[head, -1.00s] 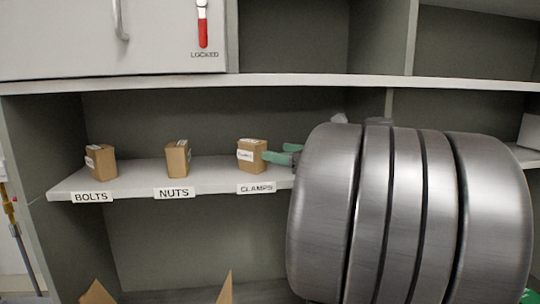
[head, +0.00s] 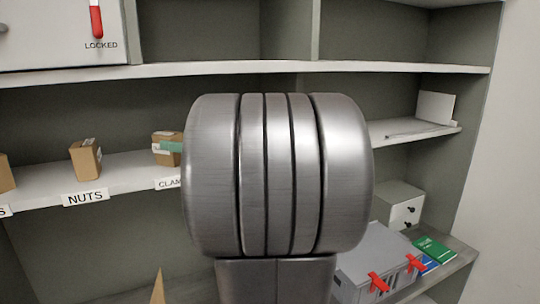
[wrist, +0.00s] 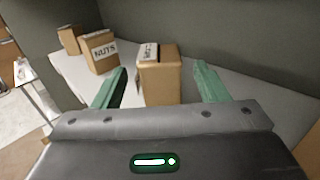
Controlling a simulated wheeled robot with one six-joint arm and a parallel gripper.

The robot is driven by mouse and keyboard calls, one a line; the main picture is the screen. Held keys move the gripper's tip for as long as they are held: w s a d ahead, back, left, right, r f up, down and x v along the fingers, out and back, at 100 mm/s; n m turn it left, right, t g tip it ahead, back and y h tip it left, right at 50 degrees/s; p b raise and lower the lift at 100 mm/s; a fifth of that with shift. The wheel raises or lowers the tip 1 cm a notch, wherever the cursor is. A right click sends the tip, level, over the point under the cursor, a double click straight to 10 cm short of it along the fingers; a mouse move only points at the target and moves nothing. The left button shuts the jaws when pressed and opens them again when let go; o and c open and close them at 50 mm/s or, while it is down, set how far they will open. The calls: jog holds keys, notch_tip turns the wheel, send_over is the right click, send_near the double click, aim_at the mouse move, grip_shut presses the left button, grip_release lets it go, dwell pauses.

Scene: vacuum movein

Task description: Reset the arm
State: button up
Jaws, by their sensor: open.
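My gripper (wrist: 161,70) has two green fingers spread apart, one on each side of a small brown box (wrist: 159,84) on the shelf. Gaps show between the box and both fingers in the wrist view. In the head view, this box (head: 164,136) stands behind the partly covered "CLAMPS" label (head: 168,183), and a green finger (head: 171,147) overlaps its front. My large grey arm link hides most of the gripper there.
The NUTS box (head: 86,160) stands to the left on the same shelf (head: 125,170); it also shows in the wrist view (wrist: 100,52). A grey case (head: 375,255) with red latches, books (head: 434,250) and a small drawer unit (head: 398,205) are at lower right.

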aim_at(162, 133)
jog(key=p+x, duration=0.1)
jog(key=x, duration=0.5)
jog(key=shift+r+p, duration=0.1)
jog(key=shift+p, duration=0.3)
jog(key=shift+w+a, duration=0.1)
jog(key=shift+a, duration=0.1)
jog(key=shift+r, duration=0.3)
jog(key=shift+d+r, duration=0.1)
jog(key=shift+r, duration=0.25)
